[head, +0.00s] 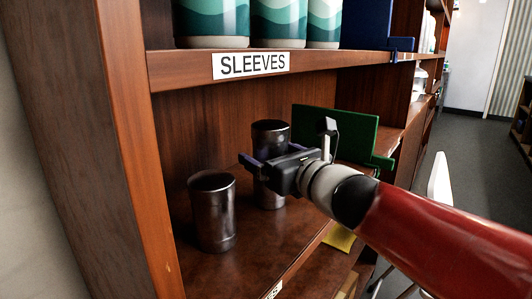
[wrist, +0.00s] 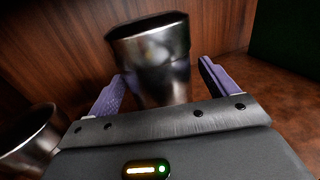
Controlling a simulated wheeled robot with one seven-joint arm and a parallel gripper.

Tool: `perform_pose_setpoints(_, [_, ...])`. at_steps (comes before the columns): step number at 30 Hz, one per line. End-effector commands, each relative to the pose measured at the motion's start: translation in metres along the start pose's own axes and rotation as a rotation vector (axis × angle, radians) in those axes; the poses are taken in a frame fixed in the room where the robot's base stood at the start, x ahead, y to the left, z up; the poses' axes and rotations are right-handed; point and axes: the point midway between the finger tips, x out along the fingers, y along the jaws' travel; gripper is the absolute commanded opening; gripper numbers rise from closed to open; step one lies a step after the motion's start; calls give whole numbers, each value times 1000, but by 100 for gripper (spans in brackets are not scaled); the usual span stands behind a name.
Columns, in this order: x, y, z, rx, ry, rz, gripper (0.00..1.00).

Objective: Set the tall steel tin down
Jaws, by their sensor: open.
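A dark steel tin (head: 270,136) stands upright on the lower shelf (head: 300,225), towards the back. My gripper (head: 262,165) is in front of it and open, and its body hides part of the tin. In the wrist view this tin (wrist: 152,60) is between the two purple fingers, with a gap showing on the right side. A second steel tin (head: 212,212) stands upright on the same shelf, nearer and to the left. It shows at the left edge of the wrist view (wrist: 32,138). I cannot tell for certain which tin is the taller.
A green bookend-like panel (head: 352,135) stands right of the back tin. The upper shelf, labelled SLEEVES (head: 250,65), holds teal patterned containers (head: 280,20) and a blue holder (head: 368,24) above my gripper. A wooden side post (head: 130,140) bounds the left.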

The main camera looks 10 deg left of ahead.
Motion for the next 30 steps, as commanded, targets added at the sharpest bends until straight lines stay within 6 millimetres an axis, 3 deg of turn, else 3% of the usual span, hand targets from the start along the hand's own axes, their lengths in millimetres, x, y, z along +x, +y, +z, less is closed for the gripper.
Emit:
perform_pose_setpoints(6, [-50, 0, 1, -2, -3, -3, 85])
perform_pose_setpoints(13, [-88, 0, 0, -1, -1, -2, 85])
perform_pose_setpoints(19, [-100, 0, 0, 0, 0, 0, 85])
perform_pose_setpoints(30, [-100, 0, -1, 0, 0, 0, 85])
